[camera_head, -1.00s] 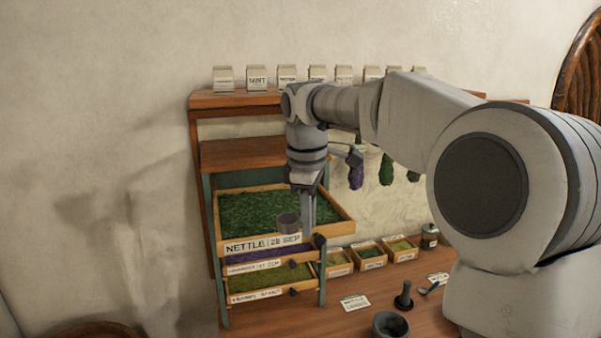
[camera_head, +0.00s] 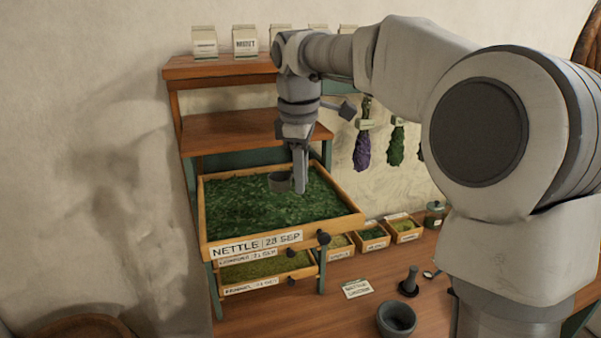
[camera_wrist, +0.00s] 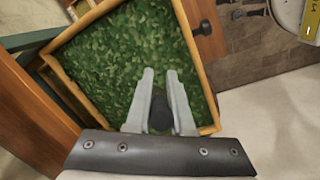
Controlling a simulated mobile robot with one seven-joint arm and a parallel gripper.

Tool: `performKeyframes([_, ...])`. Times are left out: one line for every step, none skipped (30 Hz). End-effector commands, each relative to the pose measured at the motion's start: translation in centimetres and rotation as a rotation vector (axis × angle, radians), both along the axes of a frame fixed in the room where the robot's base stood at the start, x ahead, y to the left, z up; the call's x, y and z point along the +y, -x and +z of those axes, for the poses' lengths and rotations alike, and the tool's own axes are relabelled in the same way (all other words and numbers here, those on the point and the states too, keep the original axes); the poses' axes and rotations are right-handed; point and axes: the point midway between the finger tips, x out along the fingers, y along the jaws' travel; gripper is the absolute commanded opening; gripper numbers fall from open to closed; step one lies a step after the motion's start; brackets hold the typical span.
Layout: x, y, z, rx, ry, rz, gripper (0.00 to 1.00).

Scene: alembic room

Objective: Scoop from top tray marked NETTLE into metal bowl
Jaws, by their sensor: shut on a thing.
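The top tray marked NETTLE (camera_head: 209,236) is pulled out of the wooden rack and full of chopped green leaves (camera_head: 240,205). In the wrist view the tray's wooden rim (camera_wrist: 192,50) frames the leaves (camera_wrist: 120,65). My gripper (camera_head: 300,188) points down over the tray and is shut on a small dark grey scoop (camera_head: 280,182). The scoop is at or just above the leaves; I cannot tell if it touches them. In the wrist view my fingers (camera_wrist: 160,90) have a dark part of the scoop (camera_wrist: 161,115) between them. I cannot pick out a metal bowl for certain.
Lower trays (camera_head: 265,268) sit below the NETTLE tray. A wooden shelf (camera_head: 240,130) stands close behind my gripper.

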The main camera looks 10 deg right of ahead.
Motion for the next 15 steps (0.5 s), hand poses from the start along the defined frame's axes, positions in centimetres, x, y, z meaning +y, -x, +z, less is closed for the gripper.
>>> performKeyframes([0.0, 0.0, -0.3, 0.0, 0.0, 0.0, 0.0])
performKeyframes([0.0, 0.0, -0.5, 0.0, 0.0, 0.0, 0.0])
performKeyframes([0.0, 0.0, -0.7, 0.0, 0.0, -0.001, 0.0])
performKeyframes([0.0, 0.0, -0.9, 0.0, 0.0, -0.001, 0.0])
performKeyframes([0.0, 0.0, -1.1, 0.0, 0.0, -0.001, 0.0])
performKeyframes([0.0, 0.0, -1.4, 0.0, 0.0, -0.001, 0.0])
performKeyframes([-0.1, 0.0, -1.6, 0.0, 0.0, -0.001, 0.0])
performKeyframes([-0.1, 0.0, -1.9, 0.0, 0.0, -0.001, 0.0])
performKeyframes([-0.1, 0.0, -2.2, 0.0, 0.0, -0.001, 0.0])
performKeyframes([-0.1, 0.0, -2.4, 0.0, 0.0, -0.002, 0.0])
performKeyframes([-0.1, 0.0, -2.7, 0.0, 0.0, -0.002, 0.0])
performKeyframes([-0.1, 0.0, -3.1, 0.0, 0.0, -0.002, 0.0])
performKeyframes([-0.1, 0.0, -3.3, 0.0, 0.0, -0.002, 0.0])
performKeyframes([-0.1, 0.0, -3.6, 0.0, 0.0, -0.001, 0.0])
performKeyframes([-0.1, 0.0, -3.8, 0.0, 0.0, -0.001, 0.0])
